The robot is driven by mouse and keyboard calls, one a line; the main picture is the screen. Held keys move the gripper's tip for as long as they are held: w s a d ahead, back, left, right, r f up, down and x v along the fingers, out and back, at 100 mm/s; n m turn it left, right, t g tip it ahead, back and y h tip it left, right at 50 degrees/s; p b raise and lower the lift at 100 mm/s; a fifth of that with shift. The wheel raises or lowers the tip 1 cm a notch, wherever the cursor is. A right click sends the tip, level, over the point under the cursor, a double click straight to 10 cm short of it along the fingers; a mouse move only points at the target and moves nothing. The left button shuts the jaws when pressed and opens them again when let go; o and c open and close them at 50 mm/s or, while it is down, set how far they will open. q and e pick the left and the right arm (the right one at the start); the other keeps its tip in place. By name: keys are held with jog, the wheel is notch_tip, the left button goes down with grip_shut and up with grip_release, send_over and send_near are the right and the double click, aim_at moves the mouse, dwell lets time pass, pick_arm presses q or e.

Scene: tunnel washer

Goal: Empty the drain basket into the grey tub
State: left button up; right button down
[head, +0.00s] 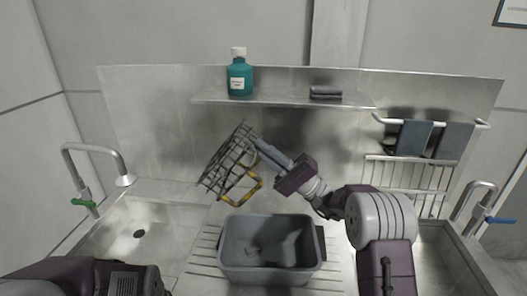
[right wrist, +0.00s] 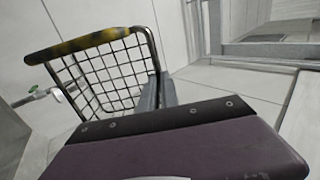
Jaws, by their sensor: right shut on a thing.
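The drain basket (head: 226,163) is a dark wire mesh basket with a yellow and black handle. It is held in the air, strongly tilted, above and to the left of the grey tub (head: 229,262). My right gripper (head: 262,146) is shut on the basket's rim at its upper right. The basket also shows in the right wrist view (right wrist: 105,78), with no contents visible through the mesh. The tub stands on the ribbed drainboard, and a small dark bit lies inside on its floor. My left arm shows at the lower left of the head view; its gripper is out of frame.
A sink with a green-handled tap (head: 84,200) is at left, another with a blue-handled tap (head: 497,219) at right. A shelf (head: 285,101) above holds a teal bottle (head: 239,77) and dark pads (head: 325,92). Cloths (head: 414,138) hang on a rail at right.

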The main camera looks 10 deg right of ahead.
jog(key=shift+s+r, duration=0.15)
jog(key=shift+s, duration=0.05)
notch_tip(320, 180, up, 12)
jog(key=g+h+p, duration=0.6)
jog(key=h+p, duration=1.9)
jog(key=p, duration=1.8)
jog(key=shift+w, duration=0.15)
jog(key=shift+d, duration=0.1)
